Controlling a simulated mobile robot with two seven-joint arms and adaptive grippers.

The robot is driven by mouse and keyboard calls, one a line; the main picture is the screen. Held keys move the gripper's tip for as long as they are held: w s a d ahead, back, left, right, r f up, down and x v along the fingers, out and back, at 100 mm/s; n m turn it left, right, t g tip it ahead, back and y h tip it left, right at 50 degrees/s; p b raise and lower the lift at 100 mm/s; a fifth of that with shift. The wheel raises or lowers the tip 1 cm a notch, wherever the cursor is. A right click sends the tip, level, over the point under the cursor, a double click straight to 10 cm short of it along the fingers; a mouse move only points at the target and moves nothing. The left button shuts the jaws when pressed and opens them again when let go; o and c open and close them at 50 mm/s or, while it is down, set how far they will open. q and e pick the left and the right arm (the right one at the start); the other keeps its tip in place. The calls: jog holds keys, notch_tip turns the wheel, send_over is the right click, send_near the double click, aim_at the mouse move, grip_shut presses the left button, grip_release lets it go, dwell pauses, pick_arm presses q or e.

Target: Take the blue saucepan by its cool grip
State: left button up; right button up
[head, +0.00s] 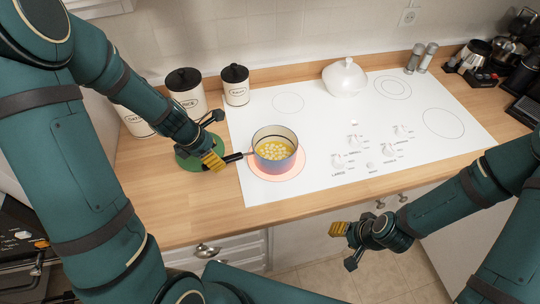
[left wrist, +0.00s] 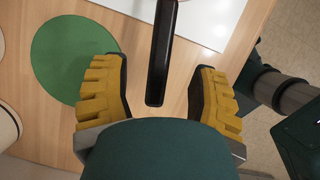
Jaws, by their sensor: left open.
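The blue saucepan (head: 273,149) stands on a red glowing ring at the front left of the white cooktop, with yellow food pieces inside. Its black handle (head: 234,158) points left, past the cooktop's edge. My left gripper (head: 213,160) is at the handle's end. In the left wrist view, the handle (left wrist: 162,60) comes down between the two open yellow fingers of the left gripper (left wrist: 158,88), with gaps on both sides. Its depth relative to the fingers is unclear. My right gripper (head: 340,229) is in front of the counter, away from the pan; its finger gap is unclear.
A green round mat (head: 186,163) lies on the wooden counter (head: 160,205), partly behind my left gripper. Lidded canisters (head: 236,90) stand behind it. A white lidded pot (head: 344,78) and shakers (head: 428,57) are at the back. Control knobs (head: 354,141) lie right of the pan.

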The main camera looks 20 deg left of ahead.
aim_at(223, 159)
pick_arm(q)
jog(key=b+x, duration=0.1)
jog(key=x, duration=0.4)
jog(key=shift+d+b, duration=0.1)
jog(key=shift+b, duration=0.3)
jog(key=shift+r, duration=0.1)
jog(key=shift+o, duration=0.2)
grip_shut()
